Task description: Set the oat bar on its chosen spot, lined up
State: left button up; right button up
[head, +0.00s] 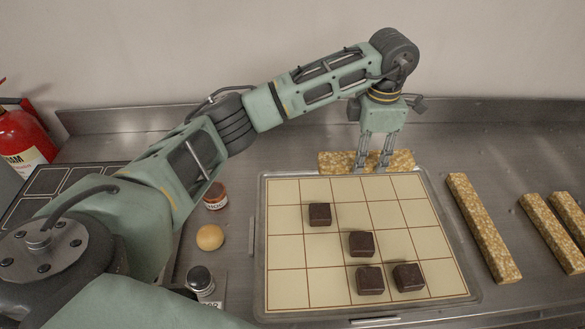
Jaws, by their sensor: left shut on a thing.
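My left gripper (373,164) points down at the far edge of the gridded board and is shut on an oat bar (337,161). This bar lies crosswise, roughly along the board's back edge. The gripper's fingers hide part of its middle. I cannot tell whether it touches the surface beneath. Another oat bar (483,228) lies lengthwise on the counter to the right of the board. Two more bars, one nearer (553,231) and one at the right edge (570,214), lie farther right. My right gripper is not in view.
The cream gridded board (287,251) carries several dark chocolate squares (361,243). Left of it stand a labelled jar (215,196), a round bun (210,237) and a metal-topped shaker (200,281). A red extinguisher (22,140) is at the far left. The back right counter is clear.

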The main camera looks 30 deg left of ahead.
pick_arm(q)
jog(key=s+a+f+p, duration=0.1)
jog(key=a+f, duration=0.1)
jog(key=a, duration=0.1)
jog(key=s+a+f+p, duration=0.1)
jog(key=s+a+f, duration=0.1)
jog(key=a, duration=0.1)
jog(key=s+a+f+p, duration=0.1)
jog(key=a+f+p, duration=0.1)
jog(key=a, duration=0.1)
jog(key=shift+s, duration=0.4)
jog(key=shift+s+a+f, duration=0.15)
jog(key=shift+a, duration=0.1)
jog(key=shift+f, duration=0.2)
notch_tip(320, 180, down, 3)
jog(key=shift+f+p, duration=0.15)
jog(key=shift+p, duration=0.65)
jog(key=shift+f, duration=0.55)
jog(key=o, duration=1.3)
jog(key=shift+r, duration=0.1)
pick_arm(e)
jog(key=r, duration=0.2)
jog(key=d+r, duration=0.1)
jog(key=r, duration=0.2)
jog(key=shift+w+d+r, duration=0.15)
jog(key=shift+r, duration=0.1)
pick_arm(q)
jog(key=shift+r, duration=0.1)
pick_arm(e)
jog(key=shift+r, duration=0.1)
